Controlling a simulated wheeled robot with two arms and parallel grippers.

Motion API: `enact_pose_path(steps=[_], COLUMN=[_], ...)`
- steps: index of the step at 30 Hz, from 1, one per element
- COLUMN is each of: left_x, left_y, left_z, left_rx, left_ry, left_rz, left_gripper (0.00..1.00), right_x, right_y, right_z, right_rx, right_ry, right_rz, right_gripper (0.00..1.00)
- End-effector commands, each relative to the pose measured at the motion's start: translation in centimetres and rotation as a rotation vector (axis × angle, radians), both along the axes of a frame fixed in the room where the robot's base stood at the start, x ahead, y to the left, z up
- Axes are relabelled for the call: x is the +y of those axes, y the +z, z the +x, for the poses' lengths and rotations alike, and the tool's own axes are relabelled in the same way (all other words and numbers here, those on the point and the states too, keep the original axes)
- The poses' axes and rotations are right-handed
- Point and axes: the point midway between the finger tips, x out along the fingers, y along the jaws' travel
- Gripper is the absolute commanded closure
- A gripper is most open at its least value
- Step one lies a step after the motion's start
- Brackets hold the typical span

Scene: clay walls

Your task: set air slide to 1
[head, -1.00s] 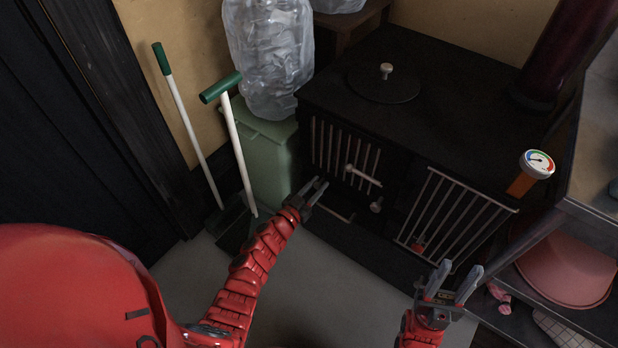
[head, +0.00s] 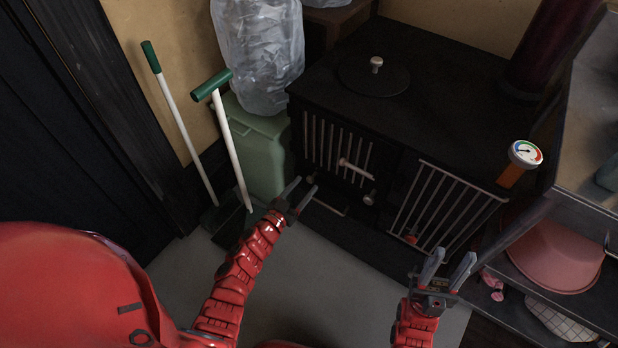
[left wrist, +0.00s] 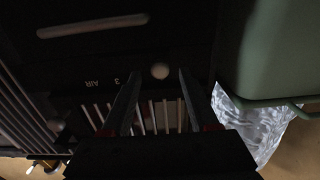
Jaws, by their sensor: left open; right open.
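The air slide's pale round knob (left wrist: 160,71) shows on the dark stove front in the left wrist view, beside the marks "AIR" and "3". My left gripper (head: 302,188) is open at the lower left of the stove front. In the left wrist view, the knob appears between its two fingertips (left wrist: 161,75), with a gap on both sides; how deep the fingers reach around it, I cannot tell. In the head view I cannot make out this knob near the gripper. My right gripper (head: 454,264) is open and empty in front of the barred right door.
The black stove (head: 430,85) has a barred door with a handle (head: 355,168), another knob (head: 369,198) and a low bar (head: 329,208). A green bin (head: 265,155) and a green-handled tool (head: 230,135) stand close left. A shelf with a pink basin (head: 555,255) is at the right.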

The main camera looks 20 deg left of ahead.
Motion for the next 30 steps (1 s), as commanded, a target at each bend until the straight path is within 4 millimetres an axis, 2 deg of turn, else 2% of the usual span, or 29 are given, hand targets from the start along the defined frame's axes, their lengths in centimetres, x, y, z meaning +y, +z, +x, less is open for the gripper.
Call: enact_pose_path(steps=[1, 9, 15, 21, 30], left_x=[0.5, 3.0, 4.2, 4.6, 4.7], left_y=[0.1, 0.1, 0.1, 0.1, 0.1], left_z=[-1.5, -8.2, -11.5, -12.8, -12.8], left_rx=[0.006, 0.005, 0.003, 0.001, 0.0], left_ry=[0.001, 0.003, 0.003, 0.001, 0.001], left_rz=[0.001, 0.0, 0.001, -0.001, 0.0], left_gripper=[0.39, 0.39, 0.39, 0.39, 0.39], right_x=[0.0, 0.0, 0.0, 0.0, 0.0], right_y=[0.7, 2.1, 2.6, 2.8, 2.7], right_z=[0.0, 0.0, 0.0, 0.0, 0.0], right_rx=[0.0, 0.0, 0.0, 0.0, 0.0], right_ry=[0.0, 0.0, 0.0, 0.0, 0.0], right_rz=[0.0, 0.0, 0.0, 0.0, 0.0], right_gripper=[0.55, 0.55, 0.55, 0.55, 0.55])
